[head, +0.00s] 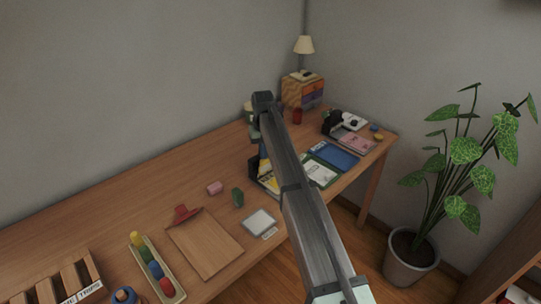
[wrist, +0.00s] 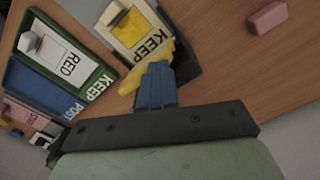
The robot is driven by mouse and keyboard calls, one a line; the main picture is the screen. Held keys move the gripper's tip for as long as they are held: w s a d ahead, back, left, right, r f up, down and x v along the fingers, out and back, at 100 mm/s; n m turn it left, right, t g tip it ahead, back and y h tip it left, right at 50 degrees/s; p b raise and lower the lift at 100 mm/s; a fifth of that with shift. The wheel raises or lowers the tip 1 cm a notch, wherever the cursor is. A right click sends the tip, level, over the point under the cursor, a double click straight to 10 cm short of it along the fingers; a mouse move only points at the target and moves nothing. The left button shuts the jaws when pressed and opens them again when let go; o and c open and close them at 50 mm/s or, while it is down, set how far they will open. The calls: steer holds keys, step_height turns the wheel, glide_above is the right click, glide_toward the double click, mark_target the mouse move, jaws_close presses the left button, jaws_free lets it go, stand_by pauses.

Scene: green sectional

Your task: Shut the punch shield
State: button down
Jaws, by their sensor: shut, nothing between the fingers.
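A small black-and-white device (head: 334,125), perhaps the punch, stands towards the far right end of the desk. It is too small to tell its shield's position. What may be the same device shows partly at the lower left edge of the wrist view (wrist: 40,140). In the head view my arm hides most of the gripper.
A green tray marked RED (wrist: 96,85) and a blue tray (head: 335,155) lie between my gripper and the device. A red can (head: 297,116), a drawer box with lamp (head: 303,92), a pink block (head: 215,187) and a clipboard (head: 205,245) are also on the desk (head: 110,205).

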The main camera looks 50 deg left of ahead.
steer(key=shift+f, duration=1.65)
steer(key=shift+r, duration=4.55)
steer(key=shift+d, duration=0.1)
